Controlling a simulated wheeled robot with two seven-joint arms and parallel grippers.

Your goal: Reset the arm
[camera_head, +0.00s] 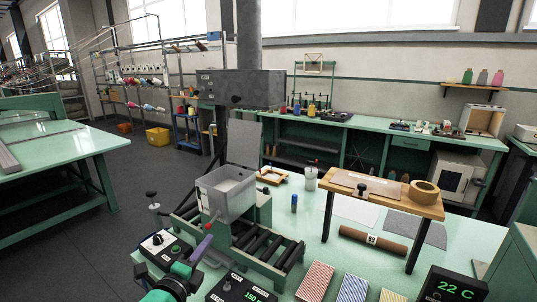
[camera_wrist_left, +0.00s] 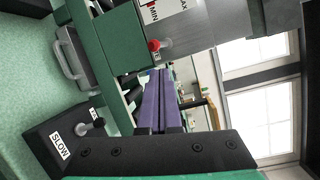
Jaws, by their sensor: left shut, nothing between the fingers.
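My left gripper (camera_head: 203,247) comes in from the bottom of the head view, with purple fingers pointing up and right. It is in front of the roller stand with the grey tank. In the left wrist view its two purple fingers (camera_wrist_left: 161,85) lie together, shut and empty. A red knob (camera_wrist_left: 153,45) shows close to the fingertips in that view, but I cannot tell whether they touch. The grey tank (camera_head: 228,192) has a raised lid and stands above the dark rollers (camera_head: 284,251). My right gripper is not in view.
A box reading 150 (camera_head: 240,289) is at the front. A SLOW lever box (camera_wrist_left: 72,137) shows in the wrist view. A wooden stand (camera_head: 383,196) with a tape roll is to the right.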

